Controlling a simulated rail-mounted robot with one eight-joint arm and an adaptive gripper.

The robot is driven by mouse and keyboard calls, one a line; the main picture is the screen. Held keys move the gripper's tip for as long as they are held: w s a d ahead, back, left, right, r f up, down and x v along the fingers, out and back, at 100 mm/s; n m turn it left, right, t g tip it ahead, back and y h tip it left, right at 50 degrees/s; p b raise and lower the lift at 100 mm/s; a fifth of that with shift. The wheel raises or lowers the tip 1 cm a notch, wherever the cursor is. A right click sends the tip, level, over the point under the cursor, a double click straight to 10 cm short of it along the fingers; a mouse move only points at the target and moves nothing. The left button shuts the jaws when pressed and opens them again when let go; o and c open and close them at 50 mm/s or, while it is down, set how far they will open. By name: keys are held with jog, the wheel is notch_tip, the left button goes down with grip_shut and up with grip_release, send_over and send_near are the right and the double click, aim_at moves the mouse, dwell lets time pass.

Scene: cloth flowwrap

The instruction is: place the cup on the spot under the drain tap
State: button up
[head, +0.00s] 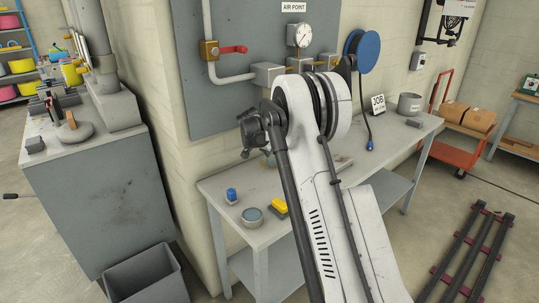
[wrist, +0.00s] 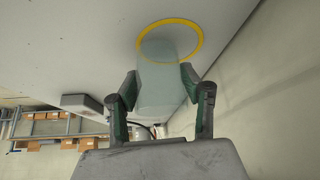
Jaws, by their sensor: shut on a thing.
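In the wrist view, my gripper (wrist: 159,84) has its two dark green fingers on either side of a translucent pale blue cup (wrist: 164,72) and is shut on it. The far end of the cup overlaps a yellow ring (wrist: 200,38) seen against a grey surface. I cannot tell whether the cup touches that surface.
A grey bin (head: 146,277) stands on the floor at left. An orange trolley (head: 458,134) is at right.

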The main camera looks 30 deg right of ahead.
jog(key=shift+w+a+f, duration=0.15)
jog(key=shift+w+a, duration=0.05)
jog(key=shift+w, duration=0.75)
jog(key=shift+f, duration=0.15)
jog(key=shift+s+f, duration=0.1)
jog(key=shift+f, duration=0.15)
jog(key=o, duration=1)
jog(key=shift+o, duration=0.2)
jog(key=shift+r, duration=0.1)
